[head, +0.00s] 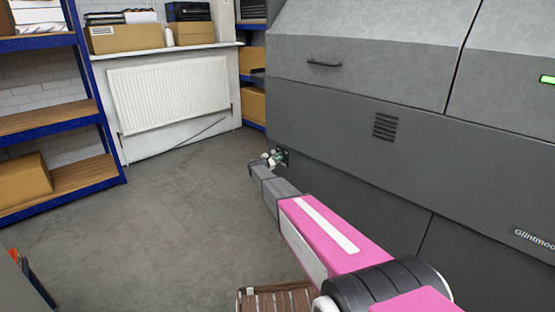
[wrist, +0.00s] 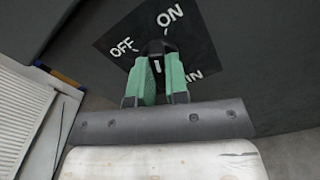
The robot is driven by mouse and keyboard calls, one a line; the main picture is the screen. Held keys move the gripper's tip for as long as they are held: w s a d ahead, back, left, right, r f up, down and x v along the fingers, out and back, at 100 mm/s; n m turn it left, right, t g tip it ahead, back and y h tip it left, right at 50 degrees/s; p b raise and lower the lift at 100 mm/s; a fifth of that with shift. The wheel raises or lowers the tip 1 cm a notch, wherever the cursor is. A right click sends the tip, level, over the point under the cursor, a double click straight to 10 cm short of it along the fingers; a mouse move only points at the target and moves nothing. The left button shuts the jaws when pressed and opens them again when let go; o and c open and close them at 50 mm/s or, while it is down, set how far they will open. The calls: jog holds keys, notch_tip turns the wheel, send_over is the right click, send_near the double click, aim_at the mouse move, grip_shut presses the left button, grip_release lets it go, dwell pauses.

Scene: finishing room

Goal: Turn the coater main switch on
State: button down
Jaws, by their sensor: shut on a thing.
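The coater (head: 345,120) is the large grey machine on the right. Its main switch sits low on the side, on a dark plate (wrist: 190,45) lettered OFF at left, ON at upper right and partly hidden MAIN below. The dark switch knob (wrist: 155,47) shows between the green fingertips of my gripper (wrist: 158,62). The fingers are shut on it, one on each side. In the head view my gripper (head: 273,158) is at the plate, and the knob is hidden there.
A white radiator (head: 170,95) hangs on the back wall under a sill with boxes. Blue-framed shelving (head: 55,122) stands at left. A slatted wooden thing (head: 275,300) lies below my arm. The grey floor between is clear.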

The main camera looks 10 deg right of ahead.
jog(key=shift+s+m, duration=0.1)
jog(key=shift+m, duration=2.1)
jog(key=c, duration=1.1)
grip_release()
jog(key=shift+a, duration=0.1)
jog(key=v, duration=1)
jog(key=shift+s+a, duration=0.2)
